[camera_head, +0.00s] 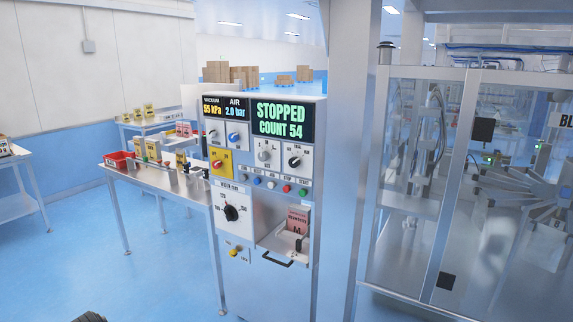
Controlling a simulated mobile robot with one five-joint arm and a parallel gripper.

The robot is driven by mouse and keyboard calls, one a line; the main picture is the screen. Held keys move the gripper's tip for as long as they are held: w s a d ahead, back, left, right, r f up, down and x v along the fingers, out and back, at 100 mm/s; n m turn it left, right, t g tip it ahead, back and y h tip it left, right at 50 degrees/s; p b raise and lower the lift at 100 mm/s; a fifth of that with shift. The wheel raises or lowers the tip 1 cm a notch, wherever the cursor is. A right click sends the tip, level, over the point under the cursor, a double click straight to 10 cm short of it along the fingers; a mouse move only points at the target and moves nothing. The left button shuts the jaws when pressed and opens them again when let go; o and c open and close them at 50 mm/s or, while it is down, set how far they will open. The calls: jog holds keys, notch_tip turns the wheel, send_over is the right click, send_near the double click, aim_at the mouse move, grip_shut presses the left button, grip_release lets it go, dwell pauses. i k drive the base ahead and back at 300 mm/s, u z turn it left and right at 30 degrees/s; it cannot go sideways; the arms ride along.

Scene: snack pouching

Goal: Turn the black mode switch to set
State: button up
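The machine's control cabinet (262,250) stands in the middle of the head view. A small black rotary switch (294,161) sits on a white plate at its upper right, below the green display. Its labels are too small to read, so I cannot tell its setting. It looks like the mode switch. A larger black dial (231,213) with a printed scale sits lower left on the cabinet. My gripper is not clearly in view, and nothing touches the switch.
The display (282,121) reads STOPPED, COUNT 54. A grey knob (264,154), blue knob (234,137), red knob (217,164) and several push buttons are near the switch. A steel table (160,180) with boxes stands left. A glazed machine enclosure (470,190) stands right. Blue floor is open at front left.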

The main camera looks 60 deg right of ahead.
aim_at(294, 162)
jog(key=u, duration=0.05)
jog(key=i, duration=0.9)
jog(key=z, duration=0.1)
